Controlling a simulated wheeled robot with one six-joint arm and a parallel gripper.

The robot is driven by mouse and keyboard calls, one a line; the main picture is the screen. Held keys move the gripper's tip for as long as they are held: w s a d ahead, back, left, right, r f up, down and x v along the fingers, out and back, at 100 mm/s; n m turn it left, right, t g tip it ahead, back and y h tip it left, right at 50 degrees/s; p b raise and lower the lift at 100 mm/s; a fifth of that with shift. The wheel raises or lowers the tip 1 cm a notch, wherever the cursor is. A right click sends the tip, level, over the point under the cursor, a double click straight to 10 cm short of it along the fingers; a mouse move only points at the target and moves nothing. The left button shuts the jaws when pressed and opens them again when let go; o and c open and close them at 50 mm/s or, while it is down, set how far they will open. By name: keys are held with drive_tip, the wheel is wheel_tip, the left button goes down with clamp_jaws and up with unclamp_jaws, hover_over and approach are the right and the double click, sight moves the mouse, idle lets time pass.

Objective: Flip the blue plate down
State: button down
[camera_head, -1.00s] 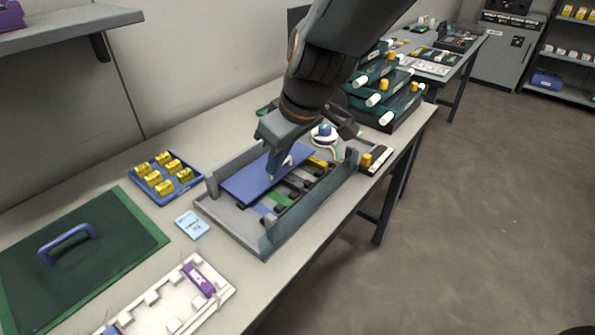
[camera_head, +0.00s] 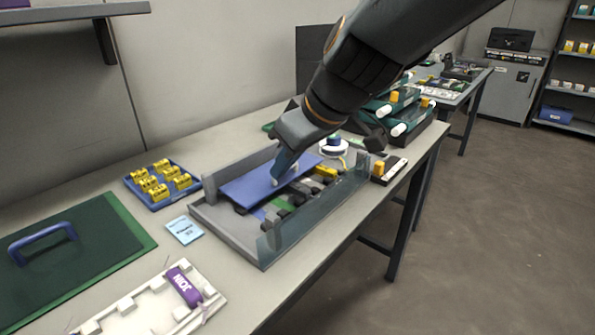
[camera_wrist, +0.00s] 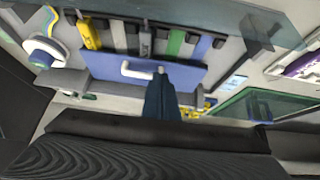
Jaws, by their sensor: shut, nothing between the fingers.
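The blue plate (camera_head: 246,187) lies over the back part of a grey open tray (camera_head: 226,220) on the bench. It looks slightly raised toward the front, but its exact tilt is hard to tell. It also shows in the wrist view (camera_wrist: 190,72), with a white handle (camera_wrist: 137,70) on its face. My gripper (camera_head: 275,181) is shut and empty, its tip at the plate's upper face near the handle. In the wrist view the gripper (camera_wrist: 160,76) overlaps the handle's end; whether it touches is unclear. My fingers hide part of the plate.
Coloured strips and dark clips lie in the tray in front of the plate. A clear front wall (camera_head: 322,212) bounds it. A blue tray of yellow parts (camera_head: 162,184), a light blue card (camera_head: 185,230) and a green panel (camera_head: 75,255) are to the left. A white spool (camera_head: 333,146) stands behind.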

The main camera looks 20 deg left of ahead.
drive_tip(key=shift+s+d+f, duration=0.15)
drive_tip(key=shift+s+f, duration=0.05)
drive_tip(key=shift+f, duration=0.3)
drive_tip(key=shift+s+d+f, duration=0.15)
drive_tip(key=shift+s+f, duration=0.05)
drive_tip(key=shift+f, duration=0.3)
wheel_tip(320, 180, up, 5)
drive_tip(key=a+p, duration=0.1)
drive_tip(key=p, duration=0.2)
drive_tip(key=s+d, duration=0.1)
drive_tip(key=d, duration=0.2)
drive_tip(key=d+b, duration=0.1)
drive_tip(key=d, duration=0.2)
drive_tip(key=s+d+b, duration=0.1)
drive_tip(key=d, duration=0.2)
drive_tip(key=shift+s+f, duration=0.35)
drive_tip(key=shift+f, duration=0.05)
drive_tip(key=shift+s, duration=0.1)
